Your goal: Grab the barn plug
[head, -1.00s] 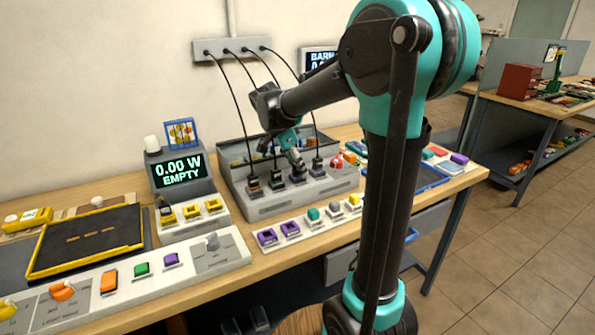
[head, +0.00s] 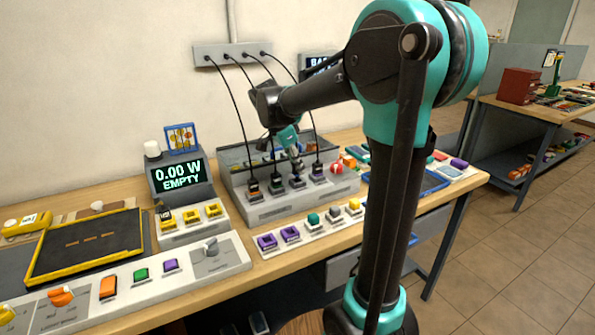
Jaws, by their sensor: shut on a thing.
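A grey socket block (head: 275,207) stands on the workbench, with a row of black plugs in its top, each on a black cable from the wall box. The first plug (head: 253,188) and second plug (head: 276,185) from the left stand free of my gripper. The plug at the right end (head: 318,169) stands free as well. My gripper (head: 296,172) points down and is shut on the third plug from the left, which it mostly hides. That plug is at or just over its socket; I cannot tell which. The plug labels are too small to read.
A display (head: 178,174) reading "0.00 W EMPTY" stands left of the block. A screen (head: 315,65) on the wall is partly behind my arm.

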